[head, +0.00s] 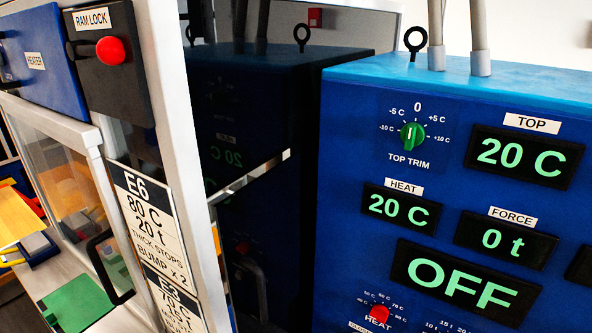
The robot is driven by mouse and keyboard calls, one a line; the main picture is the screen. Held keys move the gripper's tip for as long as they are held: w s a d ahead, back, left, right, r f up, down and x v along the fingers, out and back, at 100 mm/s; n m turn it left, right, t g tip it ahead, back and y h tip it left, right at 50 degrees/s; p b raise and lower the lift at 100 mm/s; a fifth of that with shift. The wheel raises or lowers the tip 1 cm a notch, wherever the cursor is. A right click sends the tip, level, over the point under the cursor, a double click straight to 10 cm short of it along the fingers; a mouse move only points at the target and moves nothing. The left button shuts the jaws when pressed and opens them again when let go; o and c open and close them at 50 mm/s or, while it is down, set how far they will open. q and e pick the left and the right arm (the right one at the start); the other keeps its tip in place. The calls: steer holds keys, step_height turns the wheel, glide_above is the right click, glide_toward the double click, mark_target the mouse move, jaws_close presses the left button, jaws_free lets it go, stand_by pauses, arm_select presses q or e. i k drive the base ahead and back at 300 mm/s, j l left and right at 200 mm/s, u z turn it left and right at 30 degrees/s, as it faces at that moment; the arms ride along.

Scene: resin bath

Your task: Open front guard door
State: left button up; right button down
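A clear guard door panel (68,185) in a pale frame stands at the left, seen at a steep angle. A black curved handle (101,265) is at its lower right. The panel looks lowered within its frame, but I cannot tell for sure whether it is fully shut. Neither of my grippers is in view, so nothing shows touching the handle.
A blue control cabinet (345,250) fills the right; its display (464,283) reads OFF. A RAM LOCK box with a red knob (110,50) is at upper left. A label plate (148,215) sits on the white post. A green pad (75,305) lies at lower left.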

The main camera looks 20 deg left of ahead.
mark_target(68, 232)
steer(key=u, duration=1.85)
